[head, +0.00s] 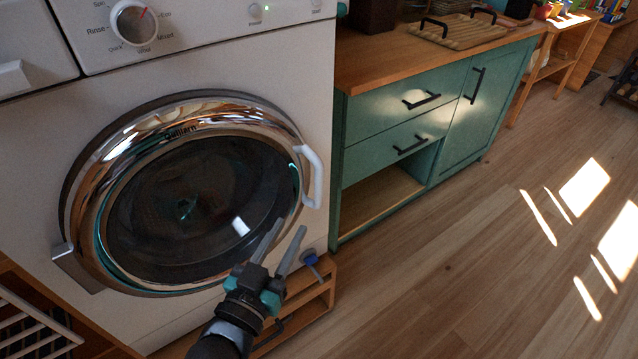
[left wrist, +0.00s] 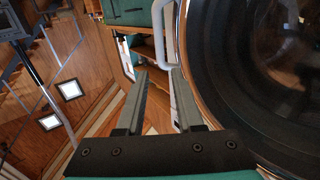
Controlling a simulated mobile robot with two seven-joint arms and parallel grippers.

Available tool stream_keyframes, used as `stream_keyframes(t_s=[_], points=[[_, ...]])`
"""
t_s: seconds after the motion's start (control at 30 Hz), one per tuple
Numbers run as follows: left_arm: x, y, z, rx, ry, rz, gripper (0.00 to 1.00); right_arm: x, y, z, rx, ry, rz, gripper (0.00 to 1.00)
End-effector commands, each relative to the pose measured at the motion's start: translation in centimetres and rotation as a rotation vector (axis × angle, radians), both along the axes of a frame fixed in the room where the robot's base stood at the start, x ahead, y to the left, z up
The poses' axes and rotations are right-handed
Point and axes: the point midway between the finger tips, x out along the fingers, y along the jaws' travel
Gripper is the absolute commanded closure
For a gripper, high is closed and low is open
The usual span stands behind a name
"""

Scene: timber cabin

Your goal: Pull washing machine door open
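The washing machine (head: 180,68) is white, and its round door (head: 190,195) has a chrome ring and dark glass. The door looks closed. A white curved handle (head: 312,176) sits on the door's right side, and a hinge (head: 75,268) is at its lower left. My left gripper (head: 289,232) is open and empty, below the handle and in front of the door's lower right. In the left wrist view the handle (left wrist: 163,40) lies beyond the fingertips (left wrist: 162,72), apart from them, with the door glass (left wrist: 275,75) at right. My right gripper is not in view.
A teal cabinet (head: 410,125) with a wooden top and black handles stands right of the machine. A low wooden shelf (head: 300,300) is under the machine's right front. Open wooden floor (head: 480,270) lies to the right.

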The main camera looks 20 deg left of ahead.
Motion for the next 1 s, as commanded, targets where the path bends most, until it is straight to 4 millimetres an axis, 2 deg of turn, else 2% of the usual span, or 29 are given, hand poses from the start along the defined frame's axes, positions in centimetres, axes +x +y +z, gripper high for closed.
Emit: stream_keyframes(t_s=[0.37,0.7,1.0], points=[[5.2,-0.4,-0.1,0.0,-0.002,-0.001,0.64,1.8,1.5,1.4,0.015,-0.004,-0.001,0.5],[10.0,-0.8,-0.1,0.001,0.0,-0.002,0.64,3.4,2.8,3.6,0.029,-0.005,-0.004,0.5],[13.3,-1.0,-0.2,0.0,0.002,-0.002,0.64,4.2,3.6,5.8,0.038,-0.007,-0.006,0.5]])
